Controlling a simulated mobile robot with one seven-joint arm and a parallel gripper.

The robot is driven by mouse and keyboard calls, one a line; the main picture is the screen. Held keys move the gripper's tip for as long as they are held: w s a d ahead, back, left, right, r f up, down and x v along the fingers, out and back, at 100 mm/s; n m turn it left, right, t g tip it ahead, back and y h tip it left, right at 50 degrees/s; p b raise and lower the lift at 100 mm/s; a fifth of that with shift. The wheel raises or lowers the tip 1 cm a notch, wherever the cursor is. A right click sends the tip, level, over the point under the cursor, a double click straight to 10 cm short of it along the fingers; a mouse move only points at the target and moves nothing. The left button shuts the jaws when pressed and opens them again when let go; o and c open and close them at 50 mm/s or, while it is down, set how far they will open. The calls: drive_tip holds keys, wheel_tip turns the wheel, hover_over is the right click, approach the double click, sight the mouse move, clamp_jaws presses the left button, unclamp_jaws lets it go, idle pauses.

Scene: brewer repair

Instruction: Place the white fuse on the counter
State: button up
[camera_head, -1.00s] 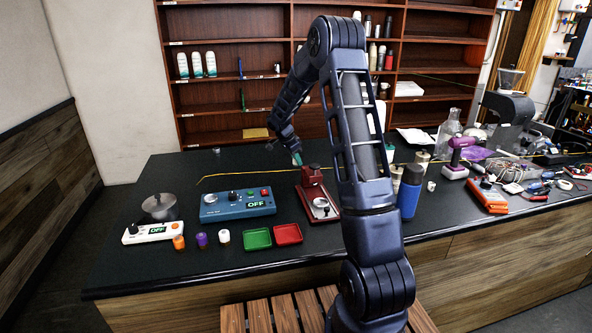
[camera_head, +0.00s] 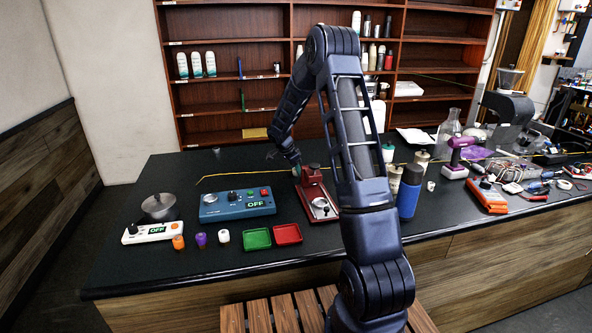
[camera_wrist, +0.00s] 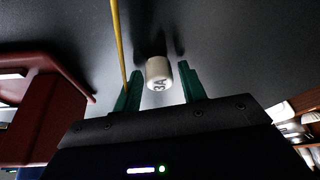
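The white fuse (camera_wrist: 159,73), a short white cylinder marked "3A", shows between the green fingers of my gripper (camera_wrist: 160,82) in the wrist view. A narrow gap shows on each side of it, so my gripper is open around it. The fuse appears to stand on the dark counter (camera_wrist: 225,45), with its shadow beside it. In the head view my gripper (camera_head: 297,170) is low over the counter (camera_head: 150,270), just behind the red device (camera_head: 313,184). The fuse cannot be made out there.
A yellow cable (camera_wrist: 118,45) runs close beside the left finger. A blue bottle (camera_head: 409,191) stands right of my arm. The back left counter is mostly clear.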

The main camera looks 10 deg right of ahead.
drive_tip(key=shift+o, duration=0.3)
drive_tip(key=shift+r, duration=0.1)
drive_tip(key=v, duration=1.2)
drive_tip(key=s+d+r+n+y, duration=0.1)
drive_tip(key=s+d+r+n, duration=0.2)
drive_tip(key=s+r, duration=0.7)
drive_tip(key=s+d+r+n+t+y, duration=0.1)
drive_tip(key=s+r+n, duration=0.3)
drive_tip(key=s, duration=0.8)
drive_tip(key=s+d+r+n+t+y, duration=0.15)
drive_tip(key=s+r+n, duration=0.25)
drive_tip(key=s, duration=0.8)
drive_tip(key=s+f+n, duration=0.2)
drive_tip(key=s+n, duration=0.2)
drive_tip(key=s, duration=0.8)
drive_tip(key=shift+t+y, duration=0.45)
